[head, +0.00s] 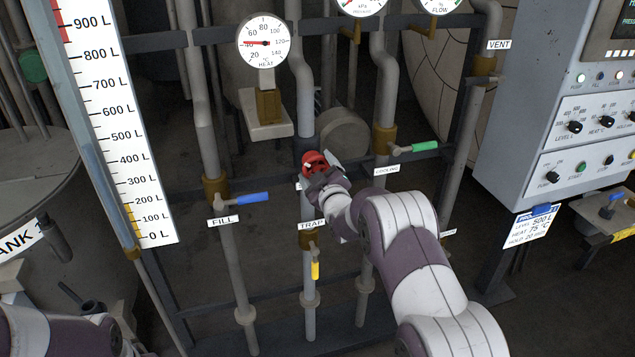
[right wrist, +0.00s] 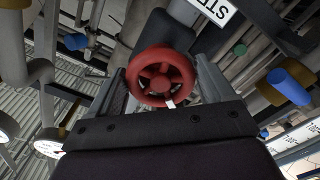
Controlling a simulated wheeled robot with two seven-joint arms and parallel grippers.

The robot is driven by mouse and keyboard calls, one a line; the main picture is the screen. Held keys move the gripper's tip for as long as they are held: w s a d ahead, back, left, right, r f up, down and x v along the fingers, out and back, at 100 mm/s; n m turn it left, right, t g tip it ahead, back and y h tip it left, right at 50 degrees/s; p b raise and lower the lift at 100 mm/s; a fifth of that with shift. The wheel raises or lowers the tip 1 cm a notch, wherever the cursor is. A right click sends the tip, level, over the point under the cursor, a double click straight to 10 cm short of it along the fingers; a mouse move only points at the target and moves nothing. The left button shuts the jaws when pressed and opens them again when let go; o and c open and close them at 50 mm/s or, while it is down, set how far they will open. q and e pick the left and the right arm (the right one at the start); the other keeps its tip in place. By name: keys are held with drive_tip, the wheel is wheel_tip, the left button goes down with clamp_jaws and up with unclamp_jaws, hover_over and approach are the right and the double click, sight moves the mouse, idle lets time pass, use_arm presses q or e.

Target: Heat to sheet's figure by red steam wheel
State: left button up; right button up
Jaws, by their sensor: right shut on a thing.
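The red steam wheel (head: 313,160) sits on the middle pipe in the head view. My right gripper (head: 326,178) is shut on it. In the right wrist view the red wheel (right wrist: 162,77) lies between the two fingers of the gripper (right wrist: 166,80), with a small white mark on its near rim. The HEAT dial (head: 265,42) shows its red needle pointing left, near 40. The sheet (head: 529,228) on the cabinet reads level 500 L, heat 75 °C and a hold line. My left arm shows only at the lower left corner; its gripper is not visible.
The blue FILL handle (head: 252,197), green COOLING handle (head: 425,146) and yellow TRAP handle (head: 315,270) stand close around the wheel. A tall litre scale (head: 120,120) is at left. The control cabinet (head: 535,100) with knobs and buttons is at right.

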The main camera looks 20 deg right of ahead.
drive_tip(key=n+b, duration=0.2)
drive_tip(key=b, duration=0.1)
drive_tip(key=n+b, duration=0.5)
drive_tip(key=b, duration=0.1)
drive_tip(key=shift+f+n, duration=0.3)
drive_tip(key=shift+n, duration=0.1)
drive_tip(key=shift+r+n+b, duration=0.25)
drive_tip(key=shift+n+b, duration=0.85)
drive_tip(key=shift+b, duration=0.25)
drive_tip(key=shift+r, duration=0.1)
drive_tip(key=o, duration=0.9)
drive_tip(key=shift+s, duration=0.15)
drive_tip(key=s, duration=0.8)
drive_tip(key=s+b, duration=0.1)
drive_tip(key=s, duration=0.3)
drive_tip(key=shift+s+d, duration=0.25)
drive_tip(key=shift+d, duration=0.05)
